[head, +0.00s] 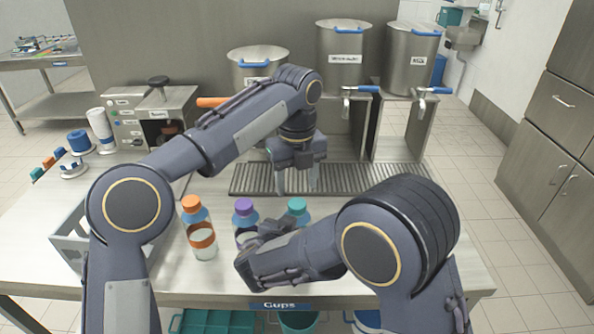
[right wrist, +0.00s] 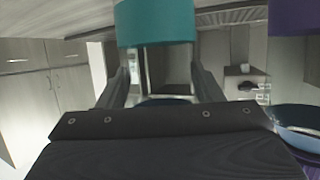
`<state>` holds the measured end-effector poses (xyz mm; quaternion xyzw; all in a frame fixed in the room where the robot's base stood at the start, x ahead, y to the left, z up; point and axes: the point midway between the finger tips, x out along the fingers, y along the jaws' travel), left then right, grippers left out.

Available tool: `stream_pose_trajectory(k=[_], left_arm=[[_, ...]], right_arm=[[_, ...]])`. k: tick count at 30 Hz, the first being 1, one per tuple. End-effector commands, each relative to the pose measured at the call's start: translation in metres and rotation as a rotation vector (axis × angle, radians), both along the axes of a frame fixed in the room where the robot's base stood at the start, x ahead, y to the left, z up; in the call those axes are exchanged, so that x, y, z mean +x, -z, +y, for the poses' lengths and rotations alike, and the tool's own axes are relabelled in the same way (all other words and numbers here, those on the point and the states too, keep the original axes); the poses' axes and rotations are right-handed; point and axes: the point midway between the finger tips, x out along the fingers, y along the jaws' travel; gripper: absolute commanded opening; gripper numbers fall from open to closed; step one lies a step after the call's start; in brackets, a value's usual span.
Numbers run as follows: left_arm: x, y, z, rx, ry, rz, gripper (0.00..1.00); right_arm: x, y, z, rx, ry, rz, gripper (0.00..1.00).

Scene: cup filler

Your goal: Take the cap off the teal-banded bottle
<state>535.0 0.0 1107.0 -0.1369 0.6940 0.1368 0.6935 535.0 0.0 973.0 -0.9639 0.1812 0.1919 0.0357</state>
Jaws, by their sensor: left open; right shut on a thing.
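The bottle with a teal cap (head: 297,206) stands at the table's front, its lower body and band hidden behind my right arm in the head view. My right gripper (right wrist: 163,85) is shut on this bottle's body; the teal cap shows just beyond the fingers in the right wrist view (right wrist: 155,22). The cap is on the bottle. My left gripper (head: 296,183) is open and empty, pointing down above and behind the teal cap, apart from it, by the drip grate.
A purple-capped bottle (head: 243,207) stands close left of the teal one, and an orange-capped bottle (head: 202,240) farther left. A slatted drip grate (head: 350,180) lies behind. Steel urns (head: 343,60) with taps stand at the back. The table's right side (head: 455,245) is clear.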

Motion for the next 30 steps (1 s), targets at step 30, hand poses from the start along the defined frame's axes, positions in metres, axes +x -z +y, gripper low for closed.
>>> stream_pose_trajectory(k=[30], left_arm=[[0.000, 0.053, 0.000, -0.001, -0.003, 0.000, 0.18]], right_arm=[[0.000, 0.000, 0.000, 0.000, 0.000, 0.000, 0.00]])
